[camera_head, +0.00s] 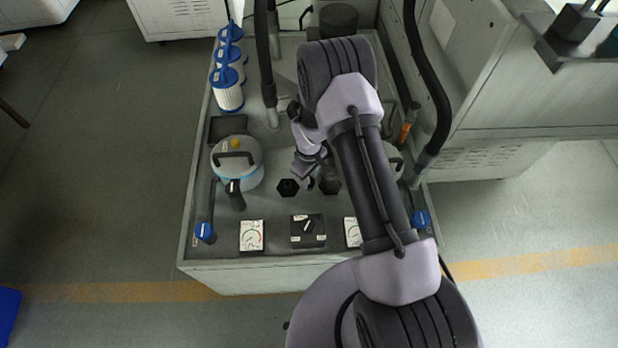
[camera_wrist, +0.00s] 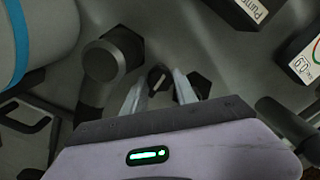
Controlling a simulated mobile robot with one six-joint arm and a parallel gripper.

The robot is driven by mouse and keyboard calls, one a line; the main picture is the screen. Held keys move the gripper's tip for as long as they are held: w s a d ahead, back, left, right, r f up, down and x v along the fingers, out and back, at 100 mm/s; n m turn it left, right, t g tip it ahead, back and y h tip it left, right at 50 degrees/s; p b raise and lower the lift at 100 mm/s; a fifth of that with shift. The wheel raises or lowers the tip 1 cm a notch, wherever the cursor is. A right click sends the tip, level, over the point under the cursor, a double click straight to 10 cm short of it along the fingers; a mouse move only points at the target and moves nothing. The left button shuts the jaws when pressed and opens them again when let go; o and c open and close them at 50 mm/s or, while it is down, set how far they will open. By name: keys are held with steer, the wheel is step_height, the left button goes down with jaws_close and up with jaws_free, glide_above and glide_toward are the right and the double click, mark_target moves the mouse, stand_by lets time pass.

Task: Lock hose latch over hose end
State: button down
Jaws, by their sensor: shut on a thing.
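My gripper (camera_head: 311,179) reaches down to the middle of the cabinet top. In the wrist view its two pale fingers (camera_wrist: 158,88) stand on either side of a small dark lever-like piece (camera_wrist: 158,78), which looks like the hose latch, and are shut on it. Beside it is a black round fitting with a pipe (camera_wrist: 105,60), perhaps the hose end; it also shows in the head view (camera_head: 331,184), partly behind my gripper. On the other side is a black hexagonal fitting (camera_wrist: 199,84), also in the head view (camera_head: 289,187). I cannot tell whether the latch is over the hose end.
A pale vessel with a blue band (camera_head: 237,163) stands left; another (camera_wrist: 40,40) is close to my gripper. A selector box (camera_head: 307,231) and gauges (camera_head: 252,235) line the front edge. Blue-capped filters (camera_head: 228,90) and black hoses (camera_head: 264,60) stand further back.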

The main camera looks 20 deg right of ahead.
steer(key=shift+m, duration=0.3)
steer(key=m+b, duration=0.2)
steer(key=m, duration=0.1)
steer(key=shift+m, duration=0.4)
steer(key=m+b, duration=0.1)
steer(key=m, duration=0.3)
steer(key=shift+f+m+b, duration=0.1)
steer(key=shift+m+b, duration=0.2)
steer(key=m+b, duration=0.1)
steer(key=m, duration=0.3)
steer(key=shift+m+b, duration=0.3)
steer(key=shift+b, duration=0.05)
steer(key=shift+m+b, duration=0.7)
steer(key=shift+m, duration=1.4)
steer(key=c, duration=1)
jaws_free()
steer(key=shift+o, duration=0.2)
